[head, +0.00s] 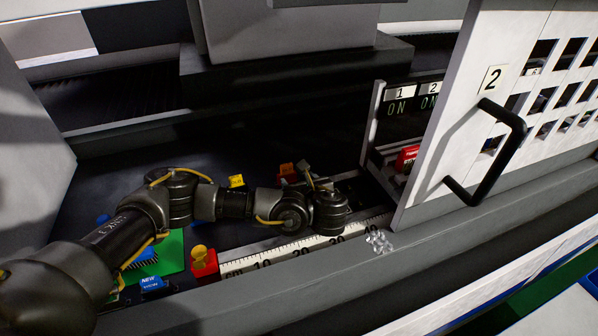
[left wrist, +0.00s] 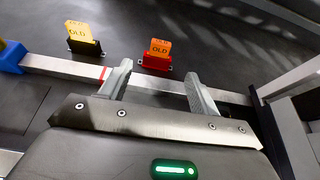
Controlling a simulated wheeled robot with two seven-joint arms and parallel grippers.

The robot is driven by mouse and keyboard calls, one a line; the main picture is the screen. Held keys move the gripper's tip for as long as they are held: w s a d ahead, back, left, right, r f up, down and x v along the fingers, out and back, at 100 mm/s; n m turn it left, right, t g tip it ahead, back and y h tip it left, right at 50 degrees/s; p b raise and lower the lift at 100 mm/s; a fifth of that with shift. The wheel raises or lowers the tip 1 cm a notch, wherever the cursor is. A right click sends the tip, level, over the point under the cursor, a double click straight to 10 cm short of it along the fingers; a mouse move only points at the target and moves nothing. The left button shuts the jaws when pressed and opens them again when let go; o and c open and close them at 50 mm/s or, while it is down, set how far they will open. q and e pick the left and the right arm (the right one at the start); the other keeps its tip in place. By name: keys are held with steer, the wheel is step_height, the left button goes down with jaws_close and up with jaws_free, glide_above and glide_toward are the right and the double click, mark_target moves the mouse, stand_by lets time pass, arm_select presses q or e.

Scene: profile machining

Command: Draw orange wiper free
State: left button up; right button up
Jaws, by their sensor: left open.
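The orange wiper (left wrist: 160,46), marked OLD, stands in a red holder (left wrist: 156,63) on the far side of a metal rail in the left wrist view. In the head view the orange wiper (head: 287,170) shows small, close to my left gripper (head: 312,179). My left gripper (left wrist: 157,84) is open; its two fingers reach over the rail toward the wiper, with the wiper beyond and between them. Nothing is between the fingertips. My right gripper is in neither view.
A yellow-orange wiper (left wrist: 80,34) marked OLD stands in a black holder to the left. A ruler strip (head: 262,256) runs along the front ledge, with a red block (head: 204,266) at its left end. A white panel door (head: 455,110) with a black handle (head: 512,150) stands at right.

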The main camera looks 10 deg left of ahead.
mark_target(287, 168)
arm_select(q)
steer(key=p+x, duration=0.2)
steer(key=x, duration=0.6)
steer(key=shift+w+a+f, duration=0.1)
steer(key=shift+w+f, duration=0.1)
steer(key=shift+w, duration=0.15)
steer(key=shift+w+a+f, duration=0.1)
steer(key=shift+w+a, duration=0.1)
steer(key=shift+a, duration=0.05)
steer(key=shift+w+a+f, duration=0.1)
steer(key=shift+w+a, duration=0.05)
steer(key=shift+w, duration=0.05)
steer(key=shift+w+a+f, duration=0.2)
steer(key=shift+w+f, duration=0.15)
steer(key=shift+w, duration=0.2)
steer(key=shift+s+r, duration=0.1)
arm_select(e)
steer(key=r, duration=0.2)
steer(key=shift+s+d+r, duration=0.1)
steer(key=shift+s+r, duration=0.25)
